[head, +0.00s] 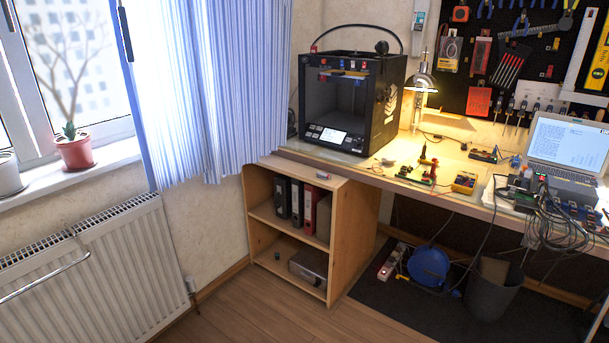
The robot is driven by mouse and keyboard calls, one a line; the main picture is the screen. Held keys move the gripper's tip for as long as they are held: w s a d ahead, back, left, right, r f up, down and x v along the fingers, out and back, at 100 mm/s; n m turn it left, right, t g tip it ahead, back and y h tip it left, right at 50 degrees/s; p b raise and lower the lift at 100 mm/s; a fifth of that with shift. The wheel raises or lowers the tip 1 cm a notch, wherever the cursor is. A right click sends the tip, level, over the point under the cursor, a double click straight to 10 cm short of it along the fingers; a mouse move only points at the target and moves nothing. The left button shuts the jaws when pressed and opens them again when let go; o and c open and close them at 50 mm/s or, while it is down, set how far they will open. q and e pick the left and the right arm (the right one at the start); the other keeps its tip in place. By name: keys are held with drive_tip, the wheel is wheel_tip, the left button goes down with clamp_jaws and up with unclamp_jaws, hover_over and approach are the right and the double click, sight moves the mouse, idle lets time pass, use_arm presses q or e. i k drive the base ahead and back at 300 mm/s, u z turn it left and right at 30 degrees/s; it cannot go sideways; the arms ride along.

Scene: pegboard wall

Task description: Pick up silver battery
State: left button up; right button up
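I cannot make out a silver battery for certain. A grey-silver box-like object (309,265) sits on the bottom shelf of the wooden shelf unit, at its right side, and may be the battery. A small item with red and pale parts (323,174) lies on top of the same unit, too small to identify. Neither of my grippers is in the head view.
The wooden shelf unit (335,190) holds binders (297,202) on its upper shelf. A 3D printer (350,103), electronics and a laptop (566,146) stand on the workbench. A radiator (110,270) is at left. A bin (493,290) stands under the bench. The wooden floor in front is clear.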

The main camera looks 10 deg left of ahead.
sight(320, 173)
drive_tip(key=u, duration=0.45)
drive_tip(key=i, duration=1.45)
drive_tip(key=z, duration=0.15)
